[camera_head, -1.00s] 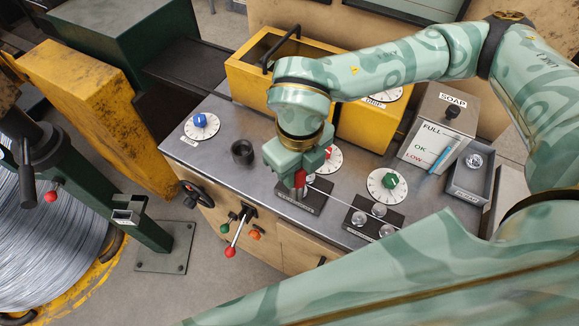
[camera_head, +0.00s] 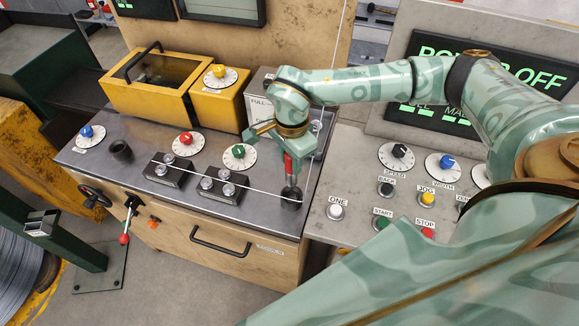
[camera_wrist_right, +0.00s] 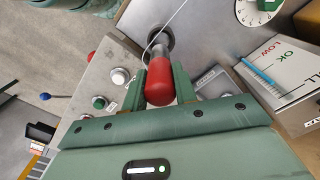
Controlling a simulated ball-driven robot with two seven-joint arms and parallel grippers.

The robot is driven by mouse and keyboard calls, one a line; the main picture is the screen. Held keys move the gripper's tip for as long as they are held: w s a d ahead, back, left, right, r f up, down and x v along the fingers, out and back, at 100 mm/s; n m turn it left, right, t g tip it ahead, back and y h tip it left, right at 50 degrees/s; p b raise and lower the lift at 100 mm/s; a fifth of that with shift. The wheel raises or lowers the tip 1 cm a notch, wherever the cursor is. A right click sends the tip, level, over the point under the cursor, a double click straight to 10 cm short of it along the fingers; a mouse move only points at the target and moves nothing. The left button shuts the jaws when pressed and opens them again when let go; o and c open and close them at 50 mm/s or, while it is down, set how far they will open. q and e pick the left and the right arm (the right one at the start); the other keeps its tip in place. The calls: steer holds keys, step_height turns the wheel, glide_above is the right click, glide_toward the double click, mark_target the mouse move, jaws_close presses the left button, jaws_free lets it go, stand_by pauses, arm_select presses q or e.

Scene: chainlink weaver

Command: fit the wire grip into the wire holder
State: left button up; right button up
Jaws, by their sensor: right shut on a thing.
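The wire grip (camera_head: 289,168) has a red handle and a metal shaft. My right gripper (camera_head: 288,152) is shut on its red handle, which also shows between the fingers in the right wrist view (camera_wrist_right: 160,85). The grip points down at a dark round wire holder (camera_head: 291,199) at the right front corner of the metal bench top. In the right wrist view the shaft's end meets the holder's dark opening (camera_wrist_right: 162,37); I cannot tell how deep it sits. A thin wire runs from the grip leftward over the black roller blocks (camera_head: 222,187). My left gripper is not in view.
A second dark round cup (camera_head: 121,151) stands at the bench's left. A grey control panel (camera_head: 345,185) with buttons lies close on the right. A yellow box (camera_head: 150,90) stands at the back.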

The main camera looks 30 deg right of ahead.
mark_target(291, 178)
steer(key=shift+s+d+n, duration=0.1)
steer(key=shift+d+n, duration=0.15)
steer(key=shift+n, duration=0.95)
steer(key=shift+w+a+n, duration=0.1)
steer(key=shift+w+n, duration=0.1)
steer(key=shift+n, duration=0.3)
steer(key=shift+w+a+f+n, duration=0.1)
steer(key=shift+w+f+n, duration=0.1)
steer(key=shift+n, duration=0.1)
steer(key=shift+s+f+b, duration=0.25)
steer(key=shift+f+b, duration=0.2)
steer(key=shift+b, duration=0.1)
steer(key=shift+f+b, duration=0.35)
steer(key=shift+f, duration=0.05)
step_height(291, 178, down, 4)
steer(key=b, duration=0.3)
steer(key=shift+w, duration=0.1)
steer(key=shift+f+b, duration=0.6)
steer(key=shift+f, duration=0.25)
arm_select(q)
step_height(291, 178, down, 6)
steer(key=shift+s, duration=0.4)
